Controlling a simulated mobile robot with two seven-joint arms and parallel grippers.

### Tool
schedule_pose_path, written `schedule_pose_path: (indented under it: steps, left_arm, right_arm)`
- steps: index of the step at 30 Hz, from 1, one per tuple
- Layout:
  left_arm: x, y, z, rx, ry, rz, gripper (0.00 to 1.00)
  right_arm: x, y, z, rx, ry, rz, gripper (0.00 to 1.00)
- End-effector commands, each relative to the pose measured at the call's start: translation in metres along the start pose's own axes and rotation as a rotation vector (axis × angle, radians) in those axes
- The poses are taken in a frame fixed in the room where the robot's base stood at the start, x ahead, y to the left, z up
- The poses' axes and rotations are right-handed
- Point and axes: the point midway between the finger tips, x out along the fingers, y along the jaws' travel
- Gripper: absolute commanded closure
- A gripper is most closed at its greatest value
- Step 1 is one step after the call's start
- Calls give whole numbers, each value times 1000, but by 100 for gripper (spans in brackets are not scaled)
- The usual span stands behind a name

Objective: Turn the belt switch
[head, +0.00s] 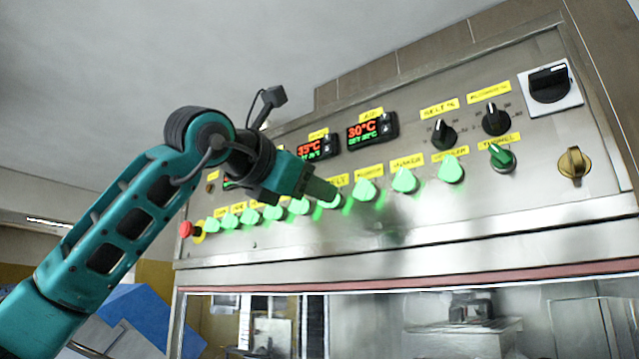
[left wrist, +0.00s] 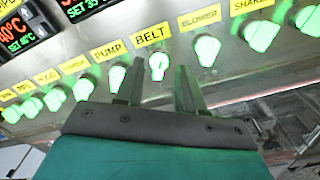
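The belt switch (left wrist: 158,65) is a green-lit knob under the yellow BELT label (left wrist: 152,34) in the left wrist view. In the head view the belt switch (head: 330,202) is partly hidden behind the fingers. My left gripper (left wrist: 159,68) is open, with one finger on each side of the belt switch in the picture. A gap shows between each finger and the knob; I cannot tell how far the tips are from the panel. In the head view my left gripper (head: 328,190) reaches the switch row from the left. My right gripper is not in view.
Similar green-lit knobs stand close by: the pump switch (left wrist: 117,77) and the blower switch (left wrist: 207,50). A red button (head: 186,229) ends the row at the left. Temperature displays (head: 372,130) and black dials (head: 496,119) sit above. A glazed opening lies below the panel.

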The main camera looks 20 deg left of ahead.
Motion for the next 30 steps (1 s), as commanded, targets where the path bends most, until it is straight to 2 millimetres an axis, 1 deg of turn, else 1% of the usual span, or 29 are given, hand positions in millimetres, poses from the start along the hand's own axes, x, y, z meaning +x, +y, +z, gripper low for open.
schedule_pose_path:
  steps: [1,3,6,15,27,30]
  left_arm:
    - [7,0,1,0,2,-2,62]
    - [13,0,1,-1,1,-1,62]
    - [18,0,0,0,1,0,62]
    - [20,0,0,0,0,0,62]
    - [20,0,0,0,0,-1,100]
    - [20,0,0,0,0,-1,100]
  right_arm:
    - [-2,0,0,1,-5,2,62]
    - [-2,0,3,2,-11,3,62]
    - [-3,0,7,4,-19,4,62]
    - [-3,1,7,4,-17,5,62]
    - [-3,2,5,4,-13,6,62]
    - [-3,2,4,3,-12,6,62]
